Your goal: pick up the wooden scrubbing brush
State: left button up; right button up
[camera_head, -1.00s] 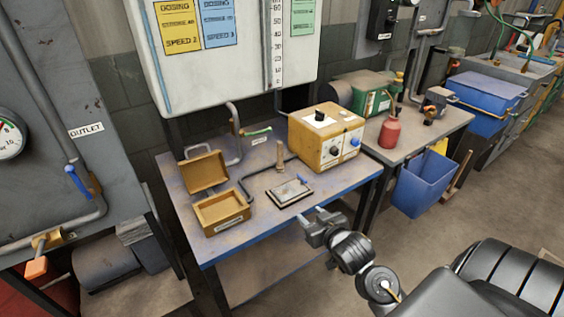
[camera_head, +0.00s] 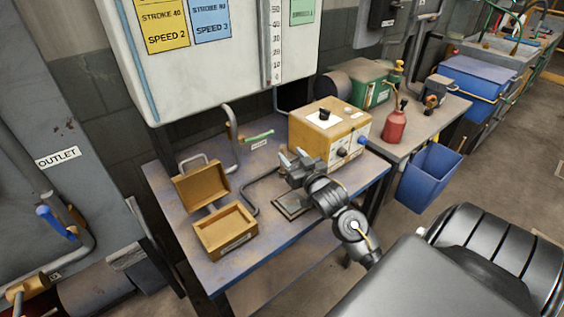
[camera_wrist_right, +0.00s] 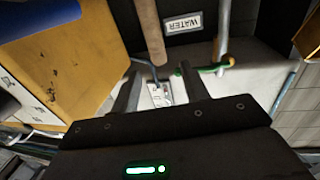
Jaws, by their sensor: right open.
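A light wooden handle (camera_wrist_right: 150,30), which I take for the scrubbing brush, shows in the right wrist view. It comes in from the top edge, and its rounded end lies ahead of the gap between my fingers. Its bristles are not visible. In the head view my right gripper mostly or wholly hides it. My right gripper (camera_head: 290,157) is open and empty above the workbench, in front of the yellow control box; its two fingers also show in the wrist view (camera_wrist_right: 158,92). I cannot tell the exact distance to the handle. My left gripper is not in view.
The yellow control box (camera_head: 325,132) stands close to the right gripper. An open wooden box (camera_head: 226,232) stands at the workbench's left. A dark flat plate (camera_head: 288,207) lies partly under my arm. A green-handled valve (camera_head: 258,136) is behind. The front of the workbench (camera_head: 260,262) is clear.

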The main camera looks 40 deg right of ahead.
aim_at(285, 149)
jog(key=shift+x, duration=0.8)
jog(key=shift+w+d+f, duration=0.1)
jog(key=shift+w, duration=0.55)
jog(key=p+x, duration=0.1)
jog(key=x, duration=0.3)
jog(key=shift+w+d, duration=0.1)
jog(key=shift+w, duration=0.25)
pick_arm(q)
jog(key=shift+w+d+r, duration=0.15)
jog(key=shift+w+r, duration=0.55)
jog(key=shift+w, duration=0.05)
pick_arm(e)
grip_shut()
